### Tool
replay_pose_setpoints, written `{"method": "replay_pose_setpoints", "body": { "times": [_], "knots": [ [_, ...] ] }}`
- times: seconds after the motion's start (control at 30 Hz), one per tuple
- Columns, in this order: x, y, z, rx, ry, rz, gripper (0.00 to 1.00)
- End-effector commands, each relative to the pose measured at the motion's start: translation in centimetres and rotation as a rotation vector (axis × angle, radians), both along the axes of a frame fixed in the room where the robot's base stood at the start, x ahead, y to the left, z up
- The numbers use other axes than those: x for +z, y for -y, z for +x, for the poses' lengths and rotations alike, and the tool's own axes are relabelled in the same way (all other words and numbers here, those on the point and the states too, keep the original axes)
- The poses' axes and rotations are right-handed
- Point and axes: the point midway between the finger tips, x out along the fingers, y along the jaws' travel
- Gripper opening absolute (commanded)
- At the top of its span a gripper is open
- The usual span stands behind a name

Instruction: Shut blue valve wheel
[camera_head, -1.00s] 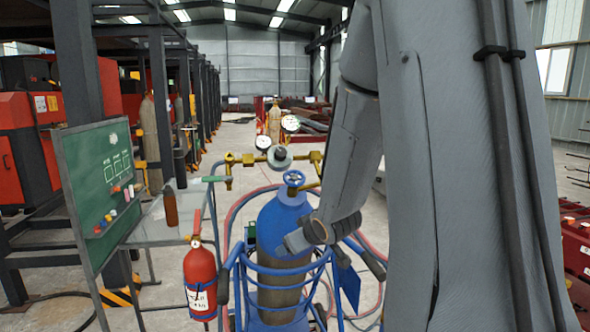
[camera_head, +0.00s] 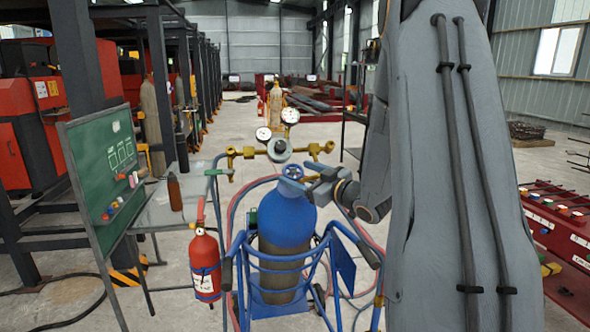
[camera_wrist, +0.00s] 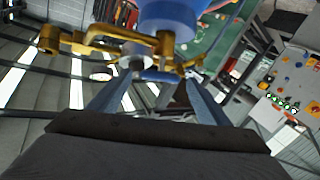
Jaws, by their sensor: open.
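The blue valve wheel (camera_head: 293,172) sits on top of the blue gas cylinder (camera_head: 285,220), which stands upright in a blue trolley. My gripper (camera_head: 314,182) is just right of the wheel, at about its height. In the wrist view, the fingers of my gripper (camera_wrist: 155,82) are spread apart. A thin blue piece, apparently the wheel seen edge-on (camera_wrist: 155,76), shows between the fingertips. I cannot tell whether either finger touches it. The cylinder (camera_wrist: 170,18) shows at the top of that view.
A brass manifold (camera_head: 245,153) with two gauges (camera_head: 290,116) stands just behind the wheel. Hoses loop around the trolley (camera_head: 245,275). A red fire extinguisher (camera_head: 204,265) and a green board (camera_head: 105,170) are on the left. A red bench (camera_head: 565,225) is on the right.

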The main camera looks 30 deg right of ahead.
Motion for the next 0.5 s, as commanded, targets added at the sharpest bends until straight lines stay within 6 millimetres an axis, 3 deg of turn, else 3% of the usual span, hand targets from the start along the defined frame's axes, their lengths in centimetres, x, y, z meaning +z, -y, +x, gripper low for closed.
{"method": "replay_pose_setpoints", "body": {
  "times": [0.2,0.5],
  "knots": [
    [0.1,-0.6,2.1,0.001,0.0,-0.001,0.71],
    [0.0,-0.6,2.5,0.0,-0.001,0.0,0.71]
  ]
}}
